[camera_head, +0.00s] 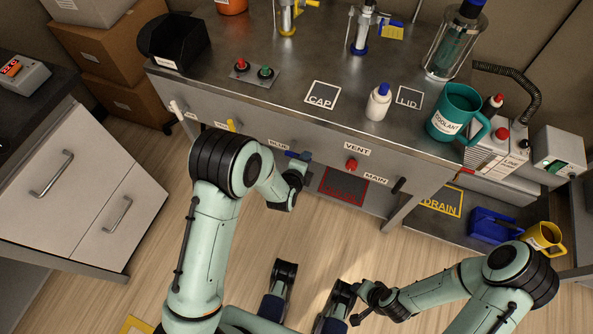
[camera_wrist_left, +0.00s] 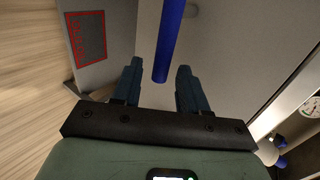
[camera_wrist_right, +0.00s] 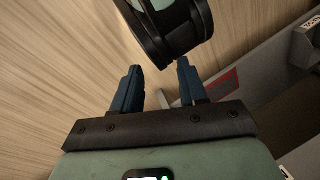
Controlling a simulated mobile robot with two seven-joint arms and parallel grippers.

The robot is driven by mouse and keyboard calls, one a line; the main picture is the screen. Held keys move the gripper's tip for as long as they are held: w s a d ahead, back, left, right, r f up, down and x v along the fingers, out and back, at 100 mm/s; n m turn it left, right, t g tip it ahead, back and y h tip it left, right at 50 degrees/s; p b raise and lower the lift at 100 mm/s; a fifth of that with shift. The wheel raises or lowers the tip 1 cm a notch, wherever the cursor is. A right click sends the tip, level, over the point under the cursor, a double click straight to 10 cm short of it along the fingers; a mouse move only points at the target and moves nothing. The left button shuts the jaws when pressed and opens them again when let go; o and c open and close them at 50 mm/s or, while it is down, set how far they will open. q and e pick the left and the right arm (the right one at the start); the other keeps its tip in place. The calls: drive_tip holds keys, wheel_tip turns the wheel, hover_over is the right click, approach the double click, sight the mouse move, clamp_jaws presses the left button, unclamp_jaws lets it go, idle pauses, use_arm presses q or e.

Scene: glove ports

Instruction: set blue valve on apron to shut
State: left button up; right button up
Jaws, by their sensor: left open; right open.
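The blue valve's handle (camera_head: 290,154) is on the table's front apron, left of the VENT label, and is partly hidden by my left arm. In the left wrist view it is a straight blue bar (camera_wrist_left: 170,40) whose end lies between the two fingers, with a gap to each. My left gripper (camera_wrist_left: 160,75) is open around the bar's end; in the head view it is at the apron (camera_head: 300,165). My right gripper (camera_wrist_right: 158,75) is open and empty, low over the floor, far from the apron.
Along the apron are a white handle (camera_head: 177,107), a yellow handle (camera_head: 232,125), a red knob (camera_head: 351,164) and a black handle (camera_head: 398,185). A coolant mug (camera_head: 455,112) and white bottle (camera_head: 378,103) stand on the tabletop.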

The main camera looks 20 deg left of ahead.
use_arm(q)
drive_tip(key=p+v, duration=0.2)
drive_tip(key=v, duration=0.8)
drive_tip(key=shift+s, duration=0.2)
use_arm(e)
drive_tip(key=shift+g+y, duration=0.3)
drive_tip(key=shift+g, duration=0.4)
drive_tip(key=s+r, duration=0.1)
drive_tip(key=s+a+r, duration=0.1)
drive_tip(key=s+r, duration=0.1)
drive_tip(key=s, duration=0.1)
drive_tip(key=shift+a, duration=0.4)
use_arm(q)
drive_tip(key=shift+a+r, duration=0.1)
use_arm(e)
drive_tip(key=shift+w, duration=0.1)
